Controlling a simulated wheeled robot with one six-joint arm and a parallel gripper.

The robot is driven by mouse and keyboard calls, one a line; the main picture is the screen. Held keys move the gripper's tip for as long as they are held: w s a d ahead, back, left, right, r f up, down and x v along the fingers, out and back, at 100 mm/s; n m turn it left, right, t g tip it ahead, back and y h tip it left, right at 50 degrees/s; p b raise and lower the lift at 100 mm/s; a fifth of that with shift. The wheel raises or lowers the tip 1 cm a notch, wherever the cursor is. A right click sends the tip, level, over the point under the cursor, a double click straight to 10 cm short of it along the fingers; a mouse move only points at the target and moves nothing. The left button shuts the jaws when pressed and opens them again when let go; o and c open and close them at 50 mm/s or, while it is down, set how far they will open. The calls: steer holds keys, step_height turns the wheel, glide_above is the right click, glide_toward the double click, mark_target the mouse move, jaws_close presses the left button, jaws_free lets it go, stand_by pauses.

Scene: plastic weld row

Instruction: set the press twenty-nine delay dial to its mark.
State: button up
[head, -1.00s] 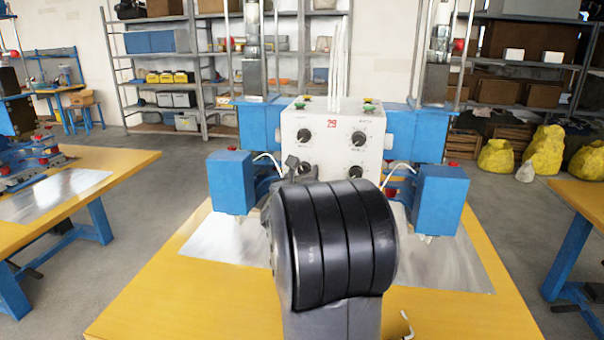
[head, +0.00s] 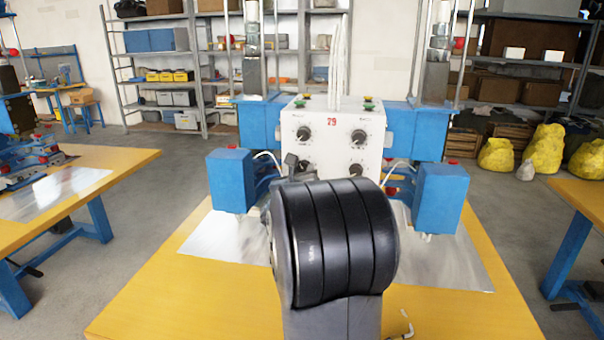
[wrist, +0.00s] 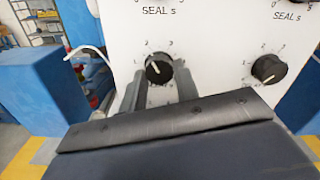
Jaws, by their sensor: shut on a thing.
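The white control box (head: 333,125) carries a red 29 and four-corner dials in two rows. In the wrist view, the lower left dial (wrist: 158,67) is a black knob with a short white pointer line and numbers around its upper side. Its name label is hidden, and I cannot make out a target mark. My gripper (wrist: 159,82) is shut on this knob, one grey finger on each side. In the head view my wrist covers most of the knob, and one fingertip shows at its left (head: 291,164).
The lower right dial (wrist: 269,68) stands free beside it. The upper left (head: 303,133) and upper right (head: 358,136) dials sit above; the wrist view shows "SEAL s" labels there. Blue press blocks (head: 231,181) (head: 440,198) flank the box. A yellow table (head: 215,300) lies below.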

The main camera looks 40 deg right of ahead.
steer(key=n+b, duration=0.1)
steer(key=n, duration=0.4)
steer(key=shift+b, duration=0.35)
steer(key=n, duration=0.5)
steer(key=shift+s+r, duration=0.1)
steer(key=shift+r, duration=0.05)
steer(key=n+p, duration=0.1)
steer(key=n, duration=0.4)
steer(key=shift+n+p, duration=0.35)
steer(key=shift+n, duration=0.05)
steer(key=n+p, duration=0.2)
steer(key=n, duration=0.3)
steer(key=shift+n, duration=0.3)
steer(key=o, duration=1)
steer(key=shift+c, duration=0.2)
